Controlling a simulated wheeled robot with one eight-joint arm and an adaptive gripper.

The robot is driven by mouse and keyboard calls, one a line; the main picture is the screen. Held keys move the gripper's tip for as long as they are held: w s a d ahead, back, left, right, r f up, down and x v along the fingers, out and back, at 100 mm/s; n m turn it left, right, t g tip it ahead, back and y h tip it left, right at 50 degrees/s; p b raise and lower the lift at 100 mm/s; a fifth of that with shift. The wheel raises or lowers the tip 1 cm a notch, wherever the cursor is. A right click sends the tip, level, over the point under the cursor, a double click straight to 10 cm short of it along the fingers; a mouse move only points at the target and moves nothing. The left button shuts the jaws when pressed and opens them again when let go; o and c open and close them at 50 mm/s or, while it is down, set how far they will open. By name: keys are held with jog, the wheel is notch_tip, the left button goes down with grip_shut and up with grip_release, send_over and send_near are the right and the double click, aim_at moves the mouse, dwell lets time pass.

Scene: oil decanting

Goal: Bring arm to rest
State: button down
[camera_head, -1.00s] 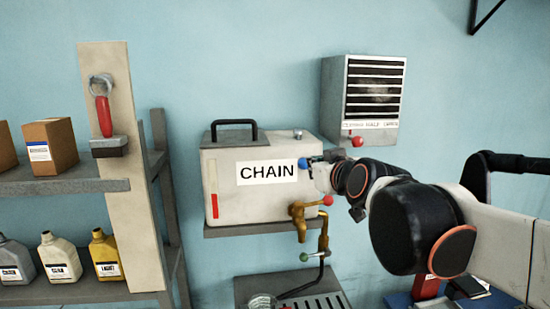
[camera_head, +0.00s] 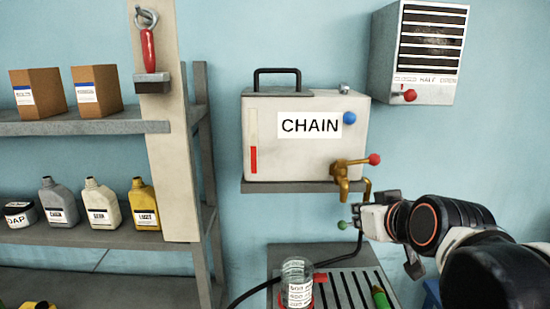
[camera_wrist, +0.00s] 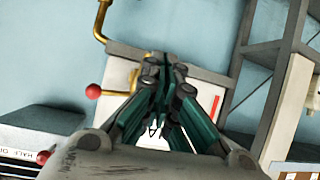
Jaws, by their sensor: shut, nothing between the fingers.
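My gripper (camera_head: 365,222) is shut and empty, in front of the wall just right of the brass tap (camera_head: 345,174) and below it. In the wrist view its dark green fingers (camera_wrist: 163,72) are closed together. The arm reaches in from the lower right. The white CHAIN tank (camera_head: 290,158) sits on a wall shelf, with a blue knob (camera_head: 349,118) and a red-tipped tap lever (camera_head: 374,159).
A clear bottle with a label (camera_head: 298,280) stands on the slotted drip tray (camera_head: 348,290), beside a green-and-orange object (camera_head: 381,297). Left are shelves (camera_head: 85,125) with boxes and several oil jugs. A vent box (camera_head: 430,50) hangs upper right. Open wall lies between vent and arm.

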jog(key=s+f+g+b, duration=0.1)
jog(key=s+f+b, duration=0.3)
jog(key=f, duration=0.6)
jog(key=s+d+f+m+g+b, duration=0.1)
jog(key=s+f+g+b, duration=0.1)
jog(key=s+f+b, duration=0.3)
jog(key=s+f+g+h+b, duration=0.1)
jog(key=s+f+b, duration=0.4)
jog(key=f, duration=0.9)
jog(key=shift+s+d+f+m+g, duration=0.3)
jog(key=shift+s+f+m+g, duration=0.1)
jog(key=shift+s+g, duration=0.2)
